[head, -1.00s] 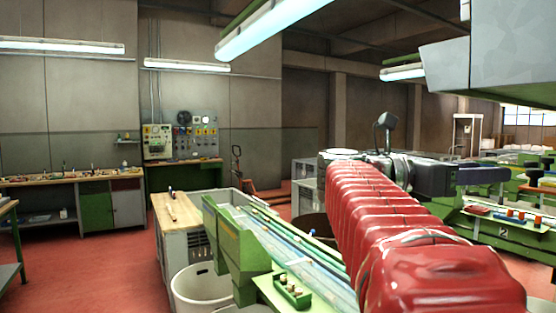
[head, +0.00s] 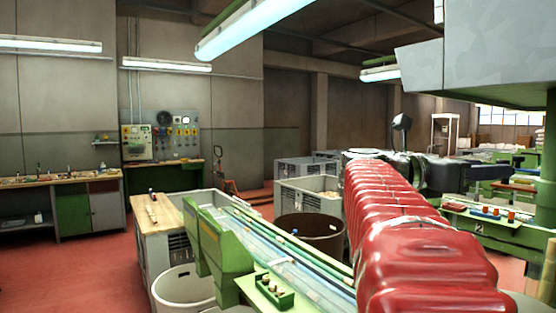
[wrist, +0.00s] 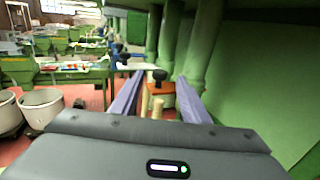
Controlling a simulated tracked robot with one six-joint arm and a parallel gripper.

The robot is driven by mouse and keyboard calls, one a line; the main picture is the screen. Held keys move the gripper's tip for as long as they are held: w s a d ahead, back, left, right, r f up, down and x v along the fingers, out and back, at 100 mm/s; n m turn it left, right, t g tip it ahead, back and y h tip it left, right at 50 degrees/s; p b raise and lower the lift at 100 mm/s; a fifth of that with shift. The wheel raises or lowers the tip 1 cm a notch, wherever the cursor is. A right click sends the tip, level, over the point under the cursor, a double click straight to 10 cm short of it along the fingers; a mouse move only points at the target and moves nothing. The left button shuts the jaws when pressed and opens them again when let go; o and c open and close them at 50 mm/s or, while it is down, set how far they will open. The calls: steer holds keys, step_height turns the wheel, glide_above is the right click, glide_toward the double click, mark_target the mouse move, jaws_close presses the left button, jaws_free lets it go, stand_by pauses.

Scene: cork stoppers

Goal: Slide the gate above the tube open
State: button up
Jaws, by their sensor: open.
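In the wrist view an orange gate plate (wrist: 167,89) with a black knob (wrist: 159,75) on it sits by the lower part of a green tube (wrist: 168,42). A second green tube (wrist: 200,48) stands to its right. My gripper (wrist: 160,80) is open, its two purple fingers on either side of the knob in the picture; I cannot tell whether the knob is between them in depth. Nothing is held. In the head view my gripper (head: 478,177) reaches right, towards a green upright at the right edge; the gate is not clear there.
Pale round bins (wrist: 41,107) stand at the left of the wrist view. Green benches (wrist: 66,72) lie beyond. In the head view, a green conveyor machine (head: 219,240), a brown drum (head: 310,234) and a large grey hopper (head: 480,65) surround my arm. Red floor is open at left.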

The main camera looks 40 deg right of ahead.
steer(key=shift+x, duration=3.3)
jaws_close()
